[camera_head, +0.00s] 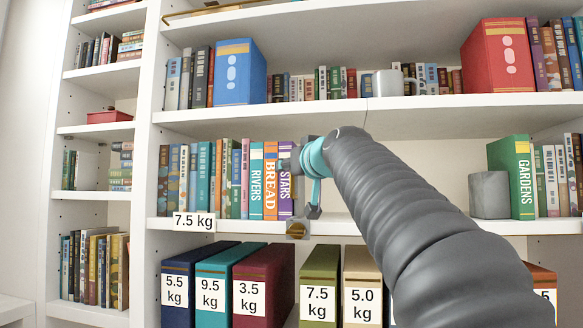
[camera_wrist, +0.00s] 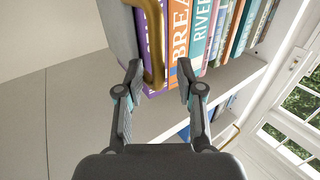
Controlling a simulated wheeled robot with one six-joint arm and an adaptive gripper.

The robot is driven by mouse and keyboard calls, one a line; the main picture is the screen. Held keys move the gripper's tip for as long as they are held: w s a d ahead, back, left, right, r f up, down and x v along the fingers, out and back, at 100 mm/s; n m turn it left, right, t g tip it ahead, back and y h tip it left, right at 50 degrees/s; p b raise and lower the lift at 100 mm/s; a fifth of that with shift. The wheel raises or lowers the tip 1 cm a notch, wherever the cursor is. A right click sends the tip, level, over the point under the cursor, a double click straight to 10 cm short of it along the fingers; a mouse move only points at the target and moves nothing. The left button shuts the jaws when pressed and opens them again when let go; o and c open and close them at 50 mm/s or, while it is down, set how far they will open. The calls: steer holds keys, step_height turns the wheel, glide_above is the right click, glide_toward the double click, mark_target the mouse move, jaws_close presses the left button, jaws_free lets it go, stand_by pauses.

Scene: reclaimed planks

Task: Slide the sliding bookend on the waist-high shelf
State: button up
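The sliding bookend shows in the wrist view as a grey upright plate (camera_wrist: 117,30) with a curved brass handle (camera_wrist: 154,50). It stands beside the purple STARS book at the end of the book row. In the head view its brass part (camera_head: 297,229) shows at the shelf's front edge; my gripper and arm hide most of the rest. My gripper (camera_wrist: 158,75) is open, its two fingertips apart. The left fingertip is close to the handle's lower end, and I cannot tell whether they touch. The right fingertip is in front of the BREAD book (camera_wrist: 180,38).
The waist-high shelf (camera_head: 345,226) has a row of books (camera_head: 205,180) to the left of my gripper. To the right, behind my arm, stand a grey block (camera_head: 489,195) and the green GARDENS book (camera_head: 523,180). Weight-labelled boxes (camera_head: 264,265) fill the shelf below.

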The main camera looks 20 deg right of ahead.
steer(key=s+d, duration=0.1)
steer(key=s, duration=1.1)
steer(key=shift+d, duration=0.2)
